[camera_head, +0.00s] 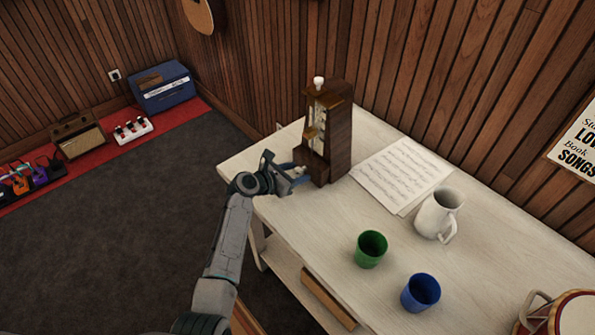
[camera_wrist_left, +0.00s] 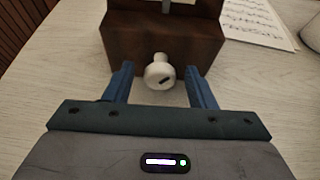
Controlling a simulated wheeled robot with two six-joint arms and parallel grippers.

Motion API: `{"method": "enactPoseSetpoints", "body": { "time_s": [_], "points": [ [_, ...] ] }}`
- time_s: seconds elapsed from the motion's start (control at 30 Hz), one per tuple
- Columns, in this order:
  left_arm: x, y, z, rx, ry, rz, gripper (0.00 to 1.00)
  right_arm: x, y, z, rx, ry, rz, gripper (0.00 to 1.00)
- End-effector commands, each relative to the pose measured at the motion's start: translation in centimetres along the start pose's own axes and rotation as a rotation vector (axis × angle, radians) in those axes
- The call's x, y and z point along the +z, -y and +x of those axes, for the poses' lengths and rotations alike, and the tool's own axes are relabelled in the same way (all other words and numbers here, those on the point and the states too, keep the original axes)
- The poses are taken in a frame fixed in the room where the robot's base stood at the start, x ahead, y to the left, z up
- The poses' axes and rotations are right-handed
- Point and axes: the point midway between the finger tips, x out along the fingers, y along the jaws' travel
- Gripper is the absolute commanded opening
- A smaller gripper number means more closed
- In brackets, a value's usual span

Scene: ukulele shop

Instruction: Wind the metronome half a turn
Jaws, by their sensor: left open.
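The wooden metronome (camera_head: 337,135) stands upright near the far left corner of the white table, with a white knob (camera_head: 319,82) on its top. In the left wrist view its brown base (camera_wrist_left: 165,38) fills the top, and a white winding key (camera_wrist_left: 159,72) with a dark slot sticks out of the near face. My left gripper (camera_head: 296,172) is at the metronome's lower front. In the left wrist view its blue fingers (camera_wrist_left: 160,86) are open, one on each side of the key, with gaps to it. My right gripper is not in view.
Sheet music (camera_head: 401,175) lies right of the metronome. A white pitcher (camera_head: 439,214), a green cup (camera_head: 371,249) and a blue cup (camera_head: 420,292) stand further right on the table (camera_head: 325,232). A wood-panelled wall runs behind.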

Motion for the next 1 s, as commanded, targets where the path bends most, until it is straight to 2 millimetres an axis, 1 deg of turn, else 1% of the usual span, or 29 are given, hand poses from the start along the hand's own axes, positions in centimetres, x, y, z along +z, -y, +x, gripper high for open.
{"method": "enactPoseSetpoints", "body": {
  "time_s": [0.13,0.4,0.43,0.63,0.67,0.8,1.0],
  "points": [
    [0.0,0.1,0.8,0.0,0.0,0.0,0.51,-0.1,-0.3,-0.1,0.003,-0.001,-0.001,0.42],
    [0.0,0.0,1.0,0.0,0.0,0.001,0.51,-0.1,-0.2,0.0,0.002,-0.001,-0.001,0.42],
    [0.0,0.0,1.0,0.0,0.0,0.001,0.48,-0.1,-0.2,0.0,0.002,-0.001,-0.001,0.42],
    [0.0,0.0,0.9,0.0,0.0,0.001,0.09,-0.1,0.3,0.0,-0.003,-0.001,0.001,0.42],
    [0.0,0.0,0.9,0.0,0.0,0.001,0.08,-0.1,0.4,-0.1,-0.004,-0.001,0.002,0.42],
    [0.0,0.1,0.9,0.002,0.0,0.005,0.08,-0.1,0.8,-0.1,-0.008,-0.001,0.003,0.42],
    [0.1,0.1,0.9,0.022,-0.001,0.055,0.08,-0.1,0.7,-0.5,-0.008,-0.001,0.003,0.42]
  ]
}}
